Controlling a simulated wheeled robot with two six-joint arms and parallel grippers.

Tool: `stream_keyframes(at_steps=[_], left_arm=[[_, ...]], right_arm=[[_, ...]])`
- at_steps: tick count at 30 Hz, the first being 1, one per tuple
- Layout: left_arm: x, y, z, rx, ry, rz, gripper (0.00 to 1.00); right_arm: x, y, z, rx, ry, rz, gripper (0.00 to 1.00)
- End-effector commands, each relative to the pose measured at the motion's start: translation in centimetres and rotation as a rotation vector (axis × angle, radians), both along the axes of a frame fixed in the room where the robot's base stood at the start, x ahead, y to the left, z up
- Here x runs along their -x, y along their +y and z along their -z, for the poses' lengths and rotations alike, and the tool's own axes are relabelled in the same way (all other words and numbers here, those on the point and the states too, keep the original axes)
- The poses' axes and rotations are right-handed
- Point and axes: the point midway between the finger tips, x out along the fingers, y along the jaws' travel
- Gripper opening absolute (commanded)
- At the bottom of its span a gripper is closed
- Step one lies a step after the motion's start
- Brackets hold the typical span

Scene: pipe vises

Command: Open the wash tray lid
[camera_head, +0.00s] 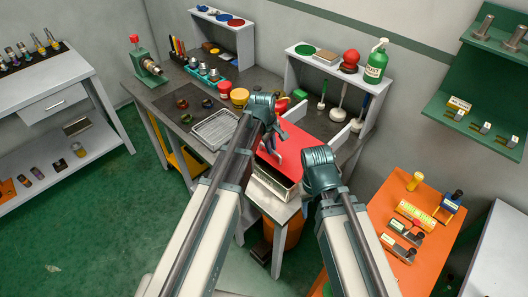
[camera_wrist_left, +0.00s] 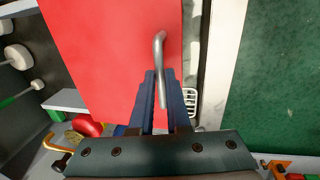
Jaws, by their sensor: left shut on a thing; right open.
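The red wash tray lid (camera_head: 292,163) lies over the pale wash tray (camera_head: 268,184) on the bench. In the left wrist view the lid (camera_wrist_left: 100,50) fills the upper left and carries a bent silver handle (camera_wrist_left: 159,50). My left gripper (camera_head: 277,137) is at the lid's left side. Its blue fingers (camera_wrist_left: 163,92) are shut on the handle's lower end. My right gripper (camera_head: 321,160) is open over the lid's right side, and its fingers are mostly hidden behind its wrist.
A wire rack (camera_head: 214,129) lies left of the tray. Jars (camera_head: 239,97) and a green vise (camera_head: 146,66) stand on the bench. Behind, a white shelf (camera_head: 335,66) holds a green pump bottle (camera_head: 376,62). An orange table (camera_head: 418,215) is at the right.

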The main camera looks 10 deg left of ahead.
Motion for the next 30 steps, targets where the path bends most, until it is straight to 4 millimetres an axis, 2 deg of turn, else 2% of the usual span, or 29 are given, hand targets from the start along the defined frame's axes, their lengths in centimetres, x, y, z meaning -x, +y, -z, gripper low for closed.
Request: stream_keyframes(at_steps=[1, 6, 15, 21, 30], left_arm=[[-2.0, -1.0, 0.0, 0.001, -0.003, 0.003, 0.0], [-6.1, -3.7, 0.0, 0.002, -0.002, 0.003, 0.0], [-11.7, -7.6, 0.0, 0.002, -0.001, 0.002, 0.0], [-13.6, -8.9, 0.0, 0.001, -0.001, 0.0, 0.0], [-14.1, -9.3, 0.0, 0.001, -0.001, 0.0, 0.0]], right_arm=[[0.0, 0.0, 0.0, 0.0, 0.0, 0.0, 0.5], [0.0, 0.0, 0.0, 0.0, 0.0, 0.0, 0.5], [0.0, 0.0, 0.0, 0.0, 0.0, 0.0, 0.5], [0.0, 0.0, 0.0, 0.0, 0.0, 0.0, 0.5], [0.0, 0.0, 0.0, 0.0, 0.0, 0.0, 0.5]])
